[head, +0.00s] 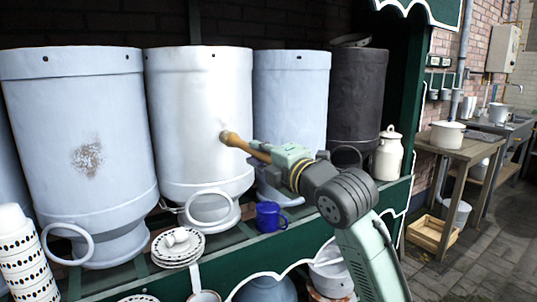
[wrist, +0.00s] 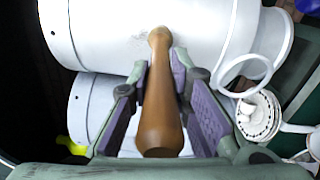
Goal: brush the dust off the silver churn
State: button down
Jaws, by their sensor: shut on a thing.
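My gripper (head: 262,150) is shut on a brown wooden-handled brush (head: 236,141), which lies between the purple pads in the wrist view (wrist: 160,100). The brush's far end is at the silvery churn's wall, touching or very close. A faint grey mark shows beside that end in the wrist view. The bristles cannot be made out. A pale blue-grey churn (head: 75,115) at left carries a brown-grey dusty patch.
Another pale churn (head: 290,95) and a dark churn (head: 357,95) stand to the right. A blue mug (head: 270,217), stacked plates (head: 178,247), patterned cups (head: 25,262) and a cream can (head: 388,155) crowd the shelf. A wooden table (head: 455,147) stands farther right.

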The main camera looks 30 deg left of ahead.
jog(key=shift+s+a+r, duration=0.85)
jog(key=shift+s, duration=1.15)
jog(key=shift+w+d+r+p, duration=0.7)
jog(key=shift+w+d+p, duration=0.55)
jog(key=shift+w, duration=2.2)
jog(key=s+a+b, duration=0.1)
jog(key=s+a, duration=0.1)
jog(key=s, duration=0.5)
jog(key=shift+a+b, duration=0.2)
jog(key=shift+b, duration=0.1)
jog(key=shift+d, duration=0.1)
jog(key=shift+b+v, duration=0.3)
jog(key=shift+v, duration=2.65)
